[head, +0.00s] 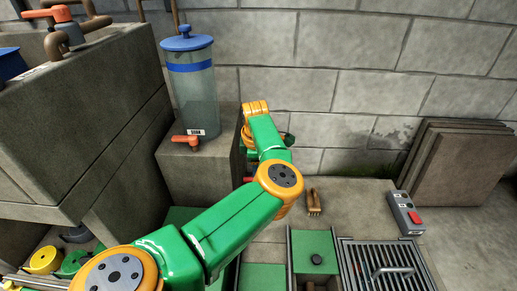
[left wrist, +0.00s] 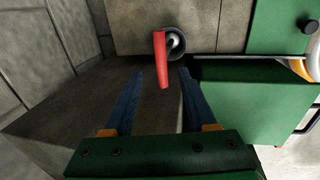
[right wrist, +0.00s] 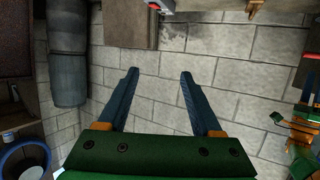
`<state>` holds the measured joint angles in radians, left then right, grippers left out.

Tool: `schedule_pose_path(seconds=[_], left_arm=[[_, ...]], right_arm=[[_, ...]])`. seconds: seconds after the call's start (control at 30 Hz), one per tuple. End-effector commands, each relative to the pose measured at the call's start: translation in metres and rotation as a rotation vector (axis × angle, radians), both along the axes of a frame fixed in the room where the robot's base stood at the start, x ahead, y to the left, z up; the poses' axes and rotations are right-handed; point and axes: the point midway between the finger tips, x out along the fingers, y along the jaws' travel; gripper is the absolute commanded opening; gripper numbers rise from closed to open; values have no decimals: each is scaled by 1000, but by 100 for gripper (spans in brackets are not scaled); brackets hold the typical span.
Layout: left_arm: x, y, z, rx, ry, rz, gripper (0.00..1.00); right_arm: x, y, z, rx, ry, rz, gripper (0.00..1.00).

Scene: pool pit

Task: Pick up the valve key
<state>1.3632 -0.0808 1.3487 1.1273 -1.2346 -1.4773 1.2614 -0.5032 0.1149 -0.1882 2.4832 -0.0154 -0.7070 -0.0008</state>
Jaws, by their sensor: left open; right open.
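A red bar (left wrist: 162,62) with a dark round piece and a bright metal centre beside it shows in the left wrist view; it may be the valve key, but I cannot tell for sure. My left gripper (left wrist: 160,74) is open, and the bar's lower end lies between its fingertips in the picture. I cannot tell how far below them it is. In the head view my left arm hides most of that spot; only a small red bit (head: 248,180) shows beside it. My right gripper (right wrist: 159,72) is open and empty, facing the block wall.
A clear tank with a blue lid (head: 190,85) stands on a concrete block, with an orange-red tap (head: 187,140) below. A brush (head: 314,203), a control box with a red button (head: 405,213) and a metal grate (head: 362,262) lie to the right. Slabs (head: 455,165) lean on the wall.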

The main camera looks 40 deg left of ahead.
Motion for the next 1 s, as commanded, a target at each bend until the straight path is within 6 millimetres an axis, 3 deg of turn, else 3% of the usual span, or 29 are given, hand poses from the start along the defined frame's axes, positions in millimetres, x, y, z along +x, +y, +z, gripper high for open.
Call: schedule_pose_path(seconds=[0.27,0.6,0.8,1.0], left_arm=[[1,1,-20,1,1,-1,57],[3,4,-41,0,0,-1,57],[4,5,-45,2,-1,-1,57],[4,5,-45,2,-1,-1,57]], right_arm=[[10,13,79,89,-427,34,66],[-24,18,165,201,-907,73,66],[-41,18,186,232,-1034,83,66],[-42,18,187,234,-1039,84,66]])
